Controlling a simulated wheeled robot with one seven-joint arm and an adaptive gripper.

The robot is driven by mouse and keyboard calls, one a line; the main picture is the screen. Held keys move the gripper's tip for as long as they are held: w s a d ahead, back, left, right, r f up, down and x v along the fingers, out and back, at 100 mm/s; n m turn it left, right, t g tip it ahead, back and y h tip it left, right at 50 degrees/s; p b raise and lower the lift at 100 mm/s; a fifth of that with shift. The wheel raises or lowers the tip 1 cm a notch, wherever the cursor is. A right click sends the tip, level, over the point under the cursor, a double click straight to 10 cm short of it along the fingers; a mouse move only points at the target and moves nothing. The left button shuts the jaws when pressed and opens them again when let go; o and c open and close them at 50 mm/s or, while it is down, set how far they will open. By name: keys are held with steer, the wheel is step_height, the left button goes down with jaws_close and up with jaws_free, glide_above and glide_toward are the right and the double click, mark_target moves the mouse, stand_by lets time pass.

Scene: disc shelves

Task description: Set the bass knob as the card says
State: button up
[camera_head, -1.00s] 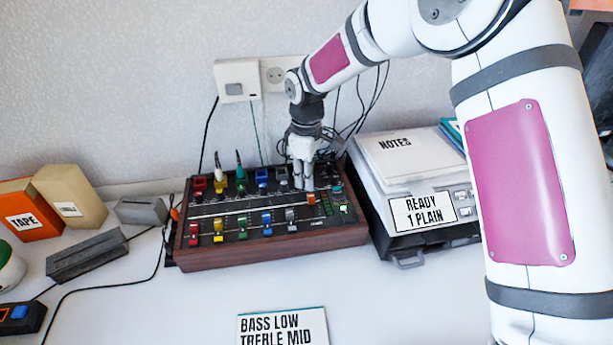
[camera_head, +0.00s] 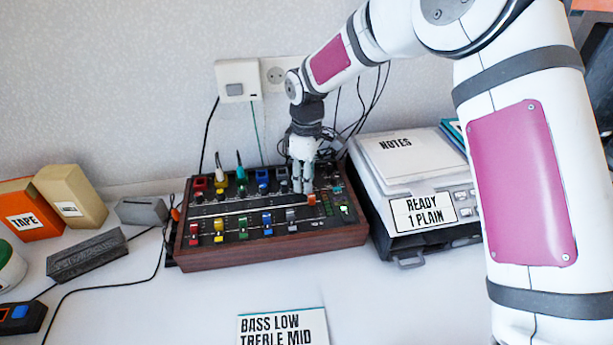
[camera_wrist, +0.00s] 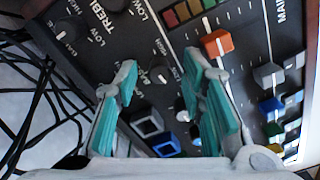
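The mixer (camera_head: 272,258) is a dark panel in a wooden case, with knobs, coloured buttons and sliders. The card (camera_head: 283,328) lies in front of it and reads "BASS LOW TREBLE MID". My gripper (camera_head: 302,188) points down over the right part of the panel. In the wrist view my gripper (camera_wrist: 165,90) is open, its teal-padded fingers apart. A dark knob with a light mark (camera_wrist: 158,75) shows between them, with partly hidden lettering beside it; I cannot tell whether the fingers touch anything. A knob by the "TREBLE" lettering (camera_wrist: 108,12) sits beyond the left finger.
A scale-like device (camera_head: 440,232) with a "READY 1 PLAIN" label and notes stands right of the mixer. Plugs and cables rise behind the panel. An orange slider cap (camera_wrist: 217,43) is close to the right finger. The table in front of the mixer is clear around the card.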

step_height(320, 180, up, 12)
stand_by(0.6)
steer(key=shift+s, duration=0.1)
